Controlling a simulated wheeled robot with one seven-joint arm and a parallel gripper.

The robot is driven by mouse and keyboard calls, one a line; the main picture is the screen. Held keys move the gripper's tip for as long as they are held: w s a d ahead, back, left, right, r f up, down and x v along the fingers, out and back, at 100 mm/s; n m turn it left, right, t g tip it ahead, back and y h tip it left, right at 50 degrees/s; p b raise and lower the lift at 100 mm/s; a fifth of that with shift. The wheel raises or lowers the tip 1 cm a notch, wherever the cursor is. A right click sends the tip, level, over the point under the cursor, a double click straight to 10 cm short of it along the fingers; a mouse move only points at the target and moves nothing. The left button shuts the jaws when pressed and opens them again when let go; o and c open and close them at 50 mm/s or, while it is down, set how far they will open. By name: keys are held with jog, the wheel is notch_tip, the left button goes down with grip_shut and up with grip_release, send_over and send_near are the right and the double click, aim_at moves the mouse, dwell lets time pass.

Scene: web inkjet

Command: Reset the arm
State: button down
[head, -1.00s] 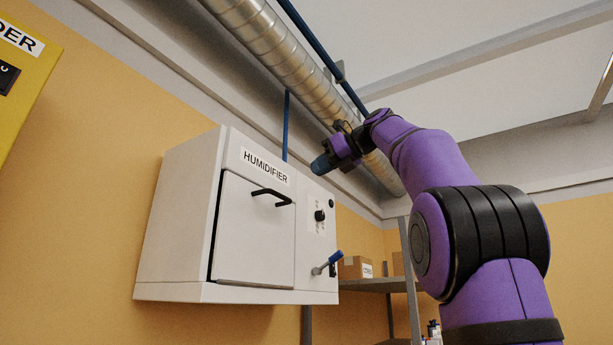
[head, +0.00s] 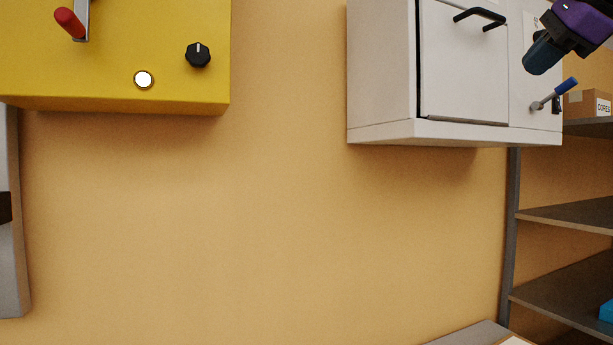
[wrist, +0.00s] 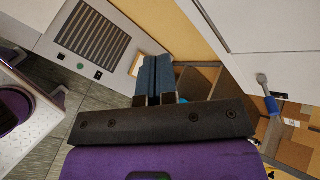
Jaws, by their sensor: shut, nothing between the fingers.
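My gripper (head: 543,55) shows at the upper right of the head view, purple and black with blue fingers. In the wrist view its blue fingers (wrist: 154,78) lie side by side, shut, with nothing between them. In the head view it is in front of the right part of the white humidifier cabinet (head: 462,70). A lever with a blue grip (head: 567,87) sits just below and right of the fingertips. The same lever shows at the right of the wrist view (wrist: 270,100), apart from the fingers. Most of my arm is out of the head view.
A yellow box (head: 150,60) with a red-handled lever, a black knob and a white button hangs at upper left. Grey shelves (head: 575,213) stand at right, with a carton (head: 588,103). The wrist view shows a vented panel (wrist: 90,40). The wall between the cabinets is bare.

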jog(key=s+a+f+n+g+h, duration=0.1)
jog(key=s+a+f+n, duration=0.2)
jog(key=f, duration=0.9)
jog(key=s+a+f+n+g+h, duration=0.1)
jog(key=s+a+f+n+g, duration=0.1)
jog(key=s+f+n, duration=0.6)
jog(key=s+a+f+n+g+h, duration=0.1)
jog(key=s+a+f+n, duration=0.2)
jog(key=f+n, duration=0.6)
notch_tip(320, 180, down, 7)
jog(key=s, duration=0.2)
jog(key=shift+s+a+f+n+g, duration=0.2)
jog(key=shift+s+a+n+g, duration=0.15)
jog(key=shift+n+g, duration=0.05)
jog(key=c, duration=1.8)
grip_release()
jog(key=shift+c, duration=0.2)
